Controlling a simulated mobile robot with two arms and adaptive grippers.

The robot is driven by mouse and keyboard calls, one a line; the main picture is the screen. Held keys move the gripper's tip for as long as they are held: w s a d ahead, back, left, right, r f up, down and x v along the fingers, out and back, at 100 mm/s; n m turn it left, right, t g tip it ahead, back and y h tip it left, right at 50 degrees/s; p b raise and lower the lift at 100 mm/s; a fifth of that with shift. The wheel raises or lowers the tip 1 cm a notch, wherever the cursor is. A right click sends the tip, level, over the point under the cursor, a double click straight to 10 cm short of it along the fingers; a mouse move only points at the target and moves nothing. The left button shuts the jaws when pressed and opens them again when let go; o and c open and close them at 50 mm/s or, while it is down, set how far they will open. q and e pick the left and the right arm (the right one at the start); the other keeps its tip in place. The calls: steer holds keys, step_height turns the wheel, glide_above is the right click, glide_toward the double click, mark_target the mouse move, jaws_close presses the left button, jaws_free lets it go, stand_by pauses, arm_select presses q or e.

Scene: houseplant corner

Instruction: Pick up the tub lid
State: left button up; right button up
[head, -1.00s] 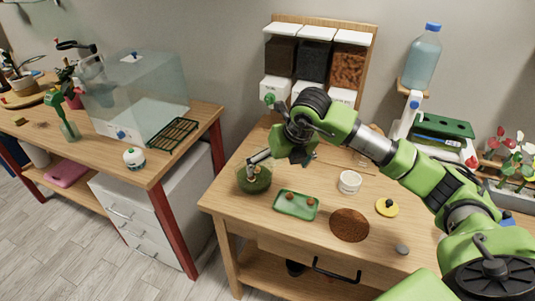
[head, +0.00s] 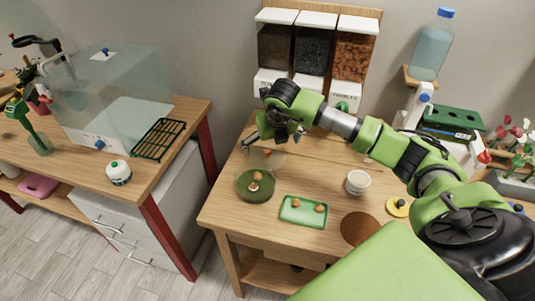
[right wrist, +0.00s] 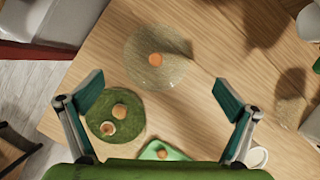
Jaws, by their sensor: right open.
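The tub lid (head: 270,165) is a clear, round disc with an orange knob. It appears behind the round green tub (head: 255,194) on the wooden table; I cannot tell whether it lies flat on the wood. In the right wrist view the lid (right wrist: 152,75) shows beside the tub (right wrist: 100,135), with a shadow at its right. The tub is uncovered, with small brown and cream items on its green inside. My right gripper (head: 275,139) is open and empty above the lid. In the right wrist view its fingers (right wrist: 160,95) stand wide apart, clear of the lid. My left gripper is not in view.
A green tray (head: 304,217) with small orange-brown items is right of the tub. Stacked white cups (head: 357,183), a brown round patch (head: 360,230) and a yellow disc (head: 396,208) lie further right. Dispensers (head: 313,50) stand at the back wall. Wood behind the tray is clear.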

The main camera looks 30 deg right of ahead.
mark_target(268, 152)
steer(key=x, duration=0.1)
steer(key=p+x, duration=0.1)
steer(key=x, duration=0.1)
steer(key=shift+w+a, duration=0.15)
steer(key=shift+a, duration=0.1)
steer(key=p+x, duration=0.1)
steer(key=x, duration=0.2)
steer(key=shift+w+f, duration=0.15)
steer(key=shift+f, duration=0.1)
steer(key=shift+w+f, duration=0.1)
steer(key=shift+f, duration=0.1)
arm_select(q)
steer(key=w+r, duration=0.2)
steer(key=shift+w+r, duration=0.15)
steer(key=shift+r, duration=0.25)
arm_select(e)
steer(key=c, duration=0.9)
